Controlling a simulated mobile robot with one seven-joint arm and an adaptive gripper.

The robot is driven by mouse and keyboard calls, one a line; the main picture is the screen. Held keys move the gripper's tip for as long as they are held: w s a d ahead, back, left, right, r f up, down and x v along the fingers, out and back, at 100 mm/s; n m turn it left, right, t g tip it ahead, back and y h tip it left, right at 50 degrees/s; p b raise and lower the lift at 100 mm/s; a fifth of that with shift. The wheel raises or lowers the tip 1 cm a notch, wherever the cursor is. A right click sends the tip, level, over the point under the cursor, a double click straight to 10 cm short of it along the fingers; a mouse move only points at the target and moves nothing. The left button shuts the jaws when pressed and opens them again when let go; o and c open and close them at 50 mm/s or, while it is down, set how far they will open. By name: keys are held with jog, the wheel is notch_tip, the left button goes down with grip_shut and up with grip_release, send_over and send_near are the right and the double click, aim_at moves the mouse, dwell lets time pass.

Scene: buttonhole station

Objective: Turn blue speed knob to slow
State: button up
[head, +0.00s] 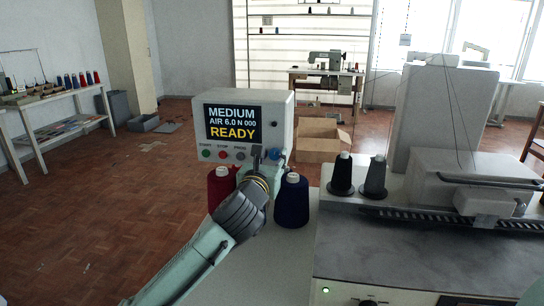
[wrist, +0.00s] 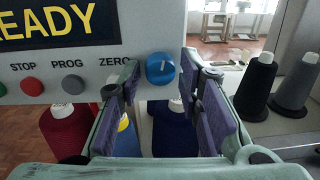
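The blue speed knob (wrist: 160,69) is at the right end of the button row on the grey control box (head: 282,110). It shows partly in the head view (head: 274,155), beside my gripper. A short pale mark is on its face; its exact direction is hard to read. The box's display (head: 233,122) reads MEDIUM, AIR 6.0 N 000, READY. My gripper (wrist: 160,75) is open and empty. In the wrist view its two padded fingers stand left and right of the knob, with visible gaps; contact does not show.
START, STOP, PROG and ZERO controls sit left of the knob; a finger partly covers ZERO's area. A red spool (head: 219,187) and a dark blue spool (head: 292,201) stand below the box. Black (head: 342,176) and grey (head: 375,178) cones stand on the machine at right.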

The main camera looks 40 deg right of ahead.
jog(key=shift+c, duration=0.3)
grip_shut()
dwell(0.4)
